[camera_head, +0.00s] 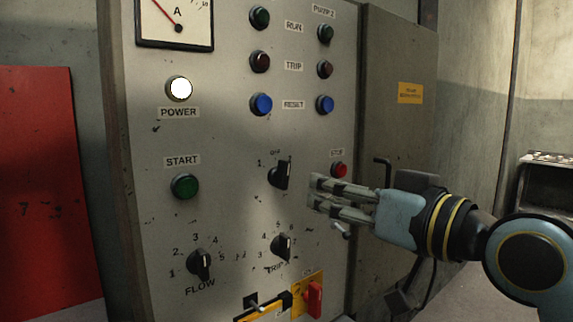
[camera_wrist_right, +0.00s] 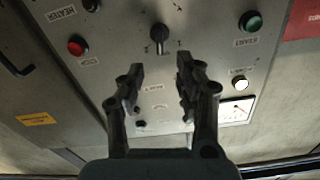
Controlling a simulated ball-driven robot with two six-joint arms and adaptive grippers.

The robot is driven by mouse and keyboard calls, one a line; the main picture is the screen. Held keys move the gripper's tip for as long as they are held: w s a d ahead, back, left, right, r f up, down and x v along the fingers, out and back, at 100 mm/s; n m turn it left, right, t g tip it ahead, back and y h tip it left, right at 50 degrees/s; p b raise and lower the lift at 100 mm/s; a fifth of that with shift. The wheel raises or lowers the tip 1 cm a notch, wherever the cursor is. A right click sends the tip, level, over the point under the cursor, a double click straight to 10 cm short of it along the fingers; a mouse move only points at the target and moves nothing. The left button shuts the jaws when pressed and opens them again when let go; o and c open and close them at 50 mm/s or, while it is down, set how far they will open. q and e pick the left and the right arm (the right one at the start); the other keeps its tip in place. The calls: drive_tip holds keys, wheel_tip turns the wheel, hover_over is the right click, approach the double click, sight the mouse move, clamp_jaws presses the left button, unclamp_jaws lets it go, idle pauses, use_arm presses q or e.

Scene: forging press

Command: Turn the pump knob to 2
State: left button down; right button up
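The pump knob (camera_head: 281,173) is a black rotary knob on the grey control panel, with OFF above it and 1 at its upper left. Its grip stands roughly upright; the 2 mark cannot be read in the head view. My right gripper (camera_head: 317,193) is just right of the knob in the head view, fingers pointing left. In the right wrist view the picture is upside down; the knob (camera_wrist_right: 158,38) lies beyond the fingertips, in line with the gap between them. The right gripper (camera_wrist_right: 160,72) is open and empty, apart from the knob. My left gripper is not in view.
A red stop button (camera_head: 339,170) is just behind the right fingers. The flow knob (camera_head: 199,264) and trip knob (camera_head: 281,247) are below, with a red switch handle (camera_head: 313,299). A green start button (camera_head: 184,186) is to the left. A bent handle (camera_head: 382,166) sits on the right cabinet.

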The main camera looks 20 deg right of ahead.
sight(287, 176)
drive_tip(key=p+x, duration=0.1)
drive_tip(key=x, duration=0.9)
drive_tip(key=shift+w+r, duration=0.1)
drive_tip(key=shift+w, duration=0.25)
drive_tip(key=shift+c, duration=0.2)
clamp_jaws()
